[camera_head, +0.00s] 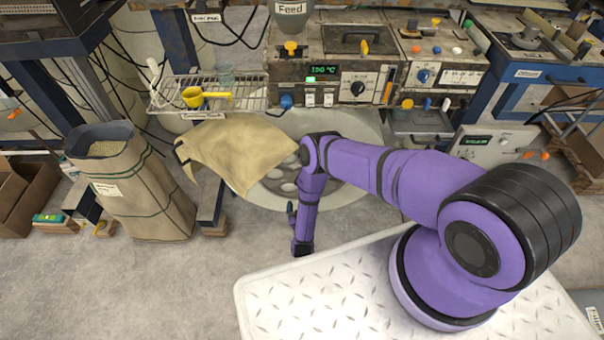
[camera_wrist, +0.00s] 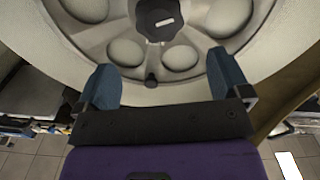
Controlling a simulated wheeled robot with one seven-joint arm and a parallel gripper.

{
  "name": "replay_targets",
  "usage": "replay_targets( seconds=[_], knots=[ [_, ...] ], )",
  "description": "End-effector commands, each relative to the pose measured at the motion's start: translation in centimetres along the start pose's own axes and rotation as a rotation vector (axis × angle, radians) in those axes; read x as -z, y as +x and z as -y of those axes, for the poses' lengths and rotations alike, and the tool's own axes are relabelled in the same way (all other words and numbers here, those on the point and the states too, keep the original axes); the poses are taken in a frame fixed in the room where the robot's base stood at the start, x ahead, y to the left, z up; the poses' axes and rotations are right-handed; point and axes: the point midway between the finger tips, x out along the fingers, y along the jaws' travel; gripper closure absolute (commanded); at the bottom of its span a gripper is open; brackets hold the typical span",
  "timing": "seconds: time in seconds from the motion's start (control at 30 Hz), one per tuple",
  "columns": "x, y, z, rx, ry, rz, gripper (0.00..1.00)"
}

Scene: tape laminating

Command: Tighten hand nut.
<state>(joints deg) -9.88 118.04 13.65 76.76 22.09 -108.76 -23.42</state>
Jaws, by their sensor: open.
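In the wrist view, a black lobed hand nut (camera_wrist: 158,18) sits at the hub of a pale metal wheel (camera_wrist: 118,22) with round openings; its top is cut off by the picture edge. My gripper (camera_wrist: 162,72) is open, with its two blue-grey fingers spread apart. It is empty and apart from the nut, which shows beyond the fingertips, between them. A small black knob (camera_wrist: 151,80) shows between the fingers, nearer my gripper. In the head view, the round wheel (camera_head: 352,196) is partly covered by a tan cloth and my arm; the hand nut is hidden there.
The tan cloth (camera_head: 238,152) drapes over the wheel's left side. A control box (camera_head: 325,85) with a lit display stands behind it. A wire shelf (camera_head: 215,97) holds a yellow scoop (camera_head: 195,96). A filled sack (camera_head: 130,185) stands at left. Floor in front is partly clear.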

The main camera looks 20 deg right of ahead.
Motion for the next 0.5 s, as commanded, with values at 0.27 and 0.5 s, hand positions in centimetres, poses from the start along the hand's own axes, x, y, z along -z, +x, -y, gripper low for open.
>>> replay_targets(
  seconds=[0.27, 0.5],
  knots=[
    [0.0, 2.9, -0.2, -0.006, 0.002, 0.000, 0.05],
    [0.0, 7.2, -0.1, -0.003, 0.002, -0.002, 0.05]
  ],
)
